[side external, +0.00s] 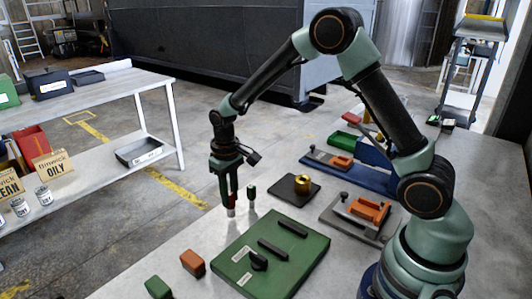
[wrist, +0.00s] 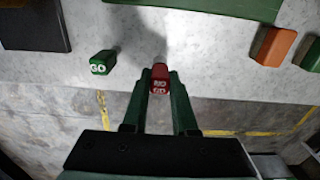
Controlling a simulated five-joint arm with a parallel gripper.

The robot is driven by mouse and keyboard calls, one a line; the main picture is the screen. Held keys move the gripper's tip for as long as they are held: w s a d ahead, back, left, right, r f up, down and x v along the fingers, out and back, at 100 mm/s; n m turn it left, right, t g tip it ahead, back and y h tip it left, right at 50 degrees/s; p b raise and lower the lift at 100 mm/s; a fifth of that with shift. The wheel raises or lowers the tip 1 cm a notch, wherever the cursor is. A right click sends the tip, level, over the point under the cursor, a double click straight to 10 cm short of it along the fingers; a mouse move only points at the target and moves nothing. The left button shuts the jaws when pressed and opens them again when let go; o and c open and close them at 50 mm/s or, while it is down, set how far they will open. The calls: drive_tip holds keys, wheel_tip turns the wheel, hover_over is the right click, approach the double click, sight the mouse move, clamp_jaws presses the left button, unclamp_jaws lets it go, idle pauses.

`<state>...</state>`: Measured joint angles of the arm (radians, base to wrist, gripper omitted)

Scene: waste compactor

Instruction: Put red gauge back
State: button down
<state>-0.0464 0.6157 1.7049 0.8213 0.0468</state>
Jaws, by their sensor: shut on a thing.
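The red gauge (side external: 232,198) is between the two fingers of my gripper (side external: 230,196), near the far left edge of the table in the side view. In the wrist view the red gauge (wrist: 160,79) shows inverted white lettering, and both fingers of my gripper (wrist: 160,92) close on its sides. A pale lower end hangs below the fingers; whether it touches the table I cannot tell. A green gauge (side external: 251,191) marked GO stands just to the right, apart from my gripper; it also shows in the wrist view (wrist: 102,62).
A green board (side external: 233,242) with dark bars lies in front. A dark plate (side external: 283,190) with a brass cylinder (side external: 302,184) lies behind right. An orange block (side external: 193,262) and a green block (side external: 157,287) sit near the front left edge. Bare table surrounds the gauges.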

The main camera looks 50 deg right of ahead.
drive_tip(key=shift+f, duration=0.75)
drive_tip(key=shift+f, duration=0.1)
drive_tip(key=c, duration=0.7)
unclamp_jaws()
